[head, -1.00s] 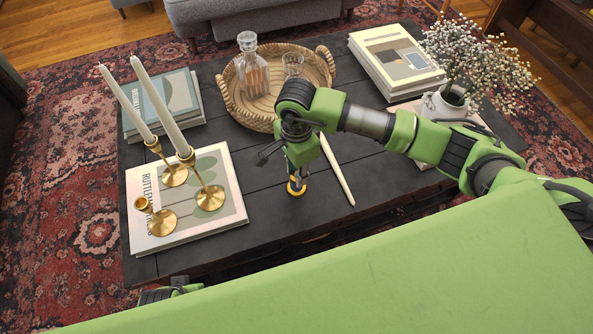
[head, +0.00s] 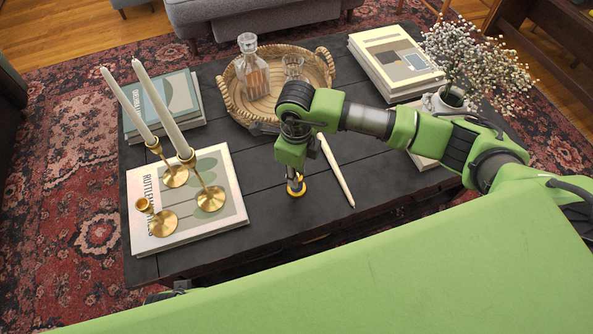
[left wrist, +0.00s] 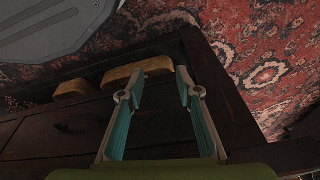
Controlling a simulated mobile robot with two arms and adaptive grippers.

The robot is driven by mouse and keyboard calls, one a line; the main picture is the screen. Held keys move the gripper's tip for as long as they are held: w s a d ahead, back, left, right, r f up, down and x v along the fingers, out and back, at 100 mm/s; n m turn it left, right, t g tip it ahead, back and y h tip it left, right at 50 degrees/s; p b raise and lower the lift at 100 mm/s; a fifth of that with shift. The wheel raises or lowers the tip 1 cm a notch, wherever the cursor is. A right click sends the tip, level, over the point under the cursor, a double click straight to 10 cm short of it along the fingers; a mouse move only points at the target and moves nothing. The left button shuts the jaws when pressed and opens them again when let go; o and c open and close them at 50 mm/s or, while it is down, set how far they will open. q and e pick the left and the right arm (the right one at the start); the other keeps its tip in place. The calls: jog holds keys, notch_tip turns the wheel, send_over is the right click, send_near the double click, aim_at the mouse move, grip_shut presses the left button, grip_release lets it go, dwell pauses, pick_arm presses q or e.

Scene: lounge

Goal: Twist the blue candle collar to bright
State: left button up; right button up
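No blue collar can be made out. A small yellow ring-shaped piece (head: 297,191) sits on the dark table, right of the candlestick book. My right gripper (head: 295,180) points straight down with its fingertips at this piece. The fingers are small and partly hidden by my wrist, so I cannot tell whether they are closed on it. A loose white taper candle (head: 337,170) lies on the table just right of that gripper. My left gripper (left wrist: 158,84) is open and empty in the left wrist view, beside the dark table's edge.
Brass candlesticks (head: 210,198), two with tall white candles, stand on a book (head: 233,213) at left. A woven tray (head: 241,109) holds a decanter (head: 252,70) and a glass (head: 293,66). Books (head: 408,61) and a flower vase (head: 445,101) are at right.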

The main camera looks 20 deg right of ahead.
jog(key=m, duration=0.2)
jog(key=shift+m+p, duration=0.3)
jog(key=shift+m, duration=0.1)
pick_arm(q)
notch_tip(320, 180, down, 6)
jog(key=s+p, duration=0.1)
jog(key=s, duration=0.1)
jog(key=shift+s+a+r, duration=0.15)
pick_arm(e)
jog(key=shift+m, duration=2.2)
jog(key=o, duration=1.1)
jog(key=shift+o, duration=0.2)
jog(key=shift+r, duration=0.15)
notch_tip(320, 180, up, 12)
